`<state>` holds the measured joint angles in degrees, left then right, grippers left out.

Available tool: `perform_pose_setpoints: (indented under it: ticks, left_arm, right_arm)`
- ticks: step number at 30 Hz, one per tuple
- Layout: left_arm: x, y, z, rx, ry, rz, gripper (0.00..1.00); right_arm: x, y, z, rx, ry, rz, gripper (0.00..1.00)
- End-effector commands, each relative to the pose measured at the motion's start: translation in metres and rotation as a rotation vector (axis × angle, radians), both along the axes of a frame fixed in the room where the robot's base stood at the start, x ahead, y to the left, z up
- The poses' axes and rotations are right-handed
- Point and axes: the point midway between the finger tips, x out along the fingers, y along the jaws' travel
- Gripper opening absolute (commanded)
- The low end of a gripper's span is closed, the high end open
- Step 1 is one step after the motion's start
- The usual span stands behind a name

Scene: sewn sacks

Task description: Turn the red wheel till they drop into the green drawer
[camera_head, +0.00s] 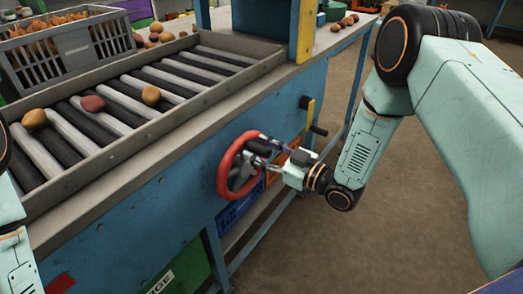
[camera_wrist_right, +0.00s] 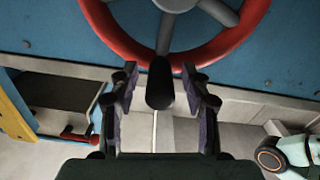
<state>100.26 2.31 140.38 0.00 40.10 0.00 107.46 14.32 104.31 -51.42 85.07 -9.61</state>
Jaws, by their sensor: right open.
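The red wheel (camera_head: 224,176) is mounted on the front of the blue bench; its rim and grey spokes also show at the top of the right wrist view (camera_wrist_right: 128,47). My right gripper (camera_head: 268,149) is at the wheel's right side. In the right wrist view my right gripper (camera_wrist_right: 160,76) is open, its two fingers on either side of a dark handle (camera_wrist_right: 160,86) that sticks out from the wheel. I cannot tell whether they touch it. A green box front with white letters (camera_head: 186,272), perhaps the green drawer, is low under the bench, partly cut off. My left gripper is out of view.
Three potato-like lumps (camera_head: 151,95) lie on the roller bed (camera_head: 120,116) atop the bench. A grey crate (camera_head: 80,48) of orange items stands behind. A black-handled yellow lever (camera_head: 311,112) is right of the wheel. The floor (camera_head: 380,240) at right is clear.

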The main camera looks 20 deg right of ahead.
Motion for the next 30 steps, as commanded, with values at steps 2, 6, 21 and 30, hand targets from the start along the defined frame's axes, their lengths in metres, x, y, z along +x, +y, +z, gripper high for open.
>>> perform_pose_setpoints:
  ticks: [2,6,21,30]
  left_arm:
    - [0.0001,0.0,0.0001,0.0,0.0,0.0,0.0]
    - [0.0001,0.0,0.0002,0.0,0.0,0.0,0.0]
    - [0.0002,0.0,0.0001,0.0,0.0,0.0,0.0]
    - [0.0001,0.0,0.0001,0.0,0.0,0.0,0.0]
  right_arm:
    - [0.0001,-0.0004,0.0,0.0,0.0,0.0,0.48]
    - [-0.0002,-0.0004,-0.0001,0.0,0.0,0.0,0.4]
    - [-0.0005,-0.0006,-0.0009,0.0,0.002,0.0,0.0]
    - [-0.0009,-0.0003,-0.0014,-0.002,0.004,0.0,0.0]
